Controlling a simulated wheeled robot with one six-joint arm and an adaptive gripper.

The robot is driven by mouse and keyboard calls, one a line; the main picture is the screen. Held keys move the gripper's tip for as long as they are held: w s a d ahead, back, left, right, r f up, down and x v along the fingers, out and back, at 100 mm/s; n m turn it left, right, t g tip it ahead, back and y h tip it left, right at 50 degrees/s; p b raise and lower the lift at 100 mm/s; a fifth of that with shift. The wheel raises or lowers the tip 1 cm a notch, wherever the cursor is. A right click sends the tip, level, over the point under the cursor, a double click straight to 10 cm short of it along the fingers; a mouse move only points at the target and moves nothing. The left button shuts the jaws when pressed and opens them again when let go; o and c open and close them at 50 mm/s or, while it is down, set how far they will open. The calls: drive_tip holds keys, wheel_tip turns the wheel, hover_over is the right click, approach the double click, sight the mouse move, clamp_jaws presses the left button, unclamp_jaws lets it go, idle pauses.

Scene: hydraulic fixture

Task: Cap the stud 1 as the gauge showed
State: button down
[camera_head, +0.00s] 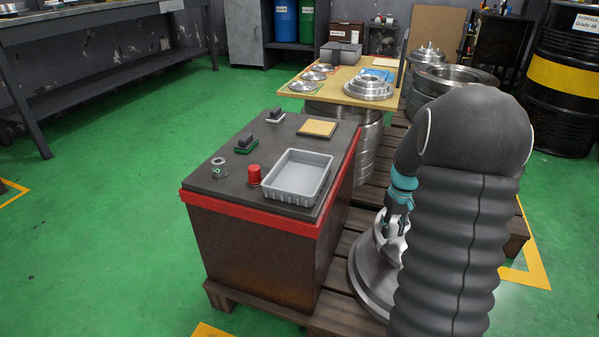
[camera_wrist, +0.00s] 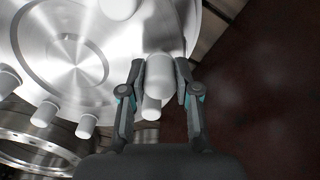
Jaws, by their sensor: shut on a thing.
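My gripper (camera_wrist: 160,72) is shut on a pale cylindrical piece (camera_wrist: 160,85) in the wrist view. I cannot tell whether it is a loose cap or one on a stud. A silver round flange (camera_wrist: 75,45) lies behind it, with several pale studs (camera_wrist: 44,113) around its rim. One stud end (camera_wrist: 151,108) shows just below the held piece. I cannot tell which is stud 1. In the head view my gripper (camera_head: 393,232) is low over the flange (camera_head: 372,280), partly hidden by my arm. A red cap (camera_head: 254,174) stands on the dark cabinet top.
The cabinet (camera_head: 265,250) stands left of the flange; its top holds a grey tray (camera_head: 297,177), a metal ring with a green mark (camera_head: 219,168), two black blocks (camera_head: 245,142) and a tan pad (camera_head: 318,127). A wooden table (camera_head: 345,82) with metal parts stands behind. Green floor at left is clear.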

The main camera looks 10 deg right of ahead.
sight(394, 225)
drive_tip(key=shift+f, duration=1.2)
idle(0.6)
drive_tip(key=c, duration=0.7)
unclamp_jaws()
drive_tip(key=shift+c, duration=0.2)
wheel_tip(394, 225, up, 12)
drive_tip(key=shift+f, duration=0.2)
drive_tip(key=shift+w+r+m, duration=0.1)
drive_tip(key=shift+r+m, duration=0.05)
drive_tip(key=shift+m, duration=0.15)
drive_tip(key=s+a+r+t+p, duration=0.2)
drive_tip(key=s+a+r+p, duration=0.3)
drive_tip(key=s+a+r, duration=0.4)
drive_tip(key=s+a+r+n+t+p, duration=0.1)
drive_tip(key=s+a+r+t+p, duration=0.2)
drive_tip(key=s+a+r, duration=0.6)
drive_tip(key=s+a+p, duration=0.2)
drive_tip(key=s+a, duration=0.1)
drive_tip(key=a, duration=0.3)
drive_tip(key=shift+s+a+r+t+p, duration=0.15)
drive_tip(key=shift+s+r+t+p, duration=0.15)
drive_tip(key=shift+s+r, duration=0.1)
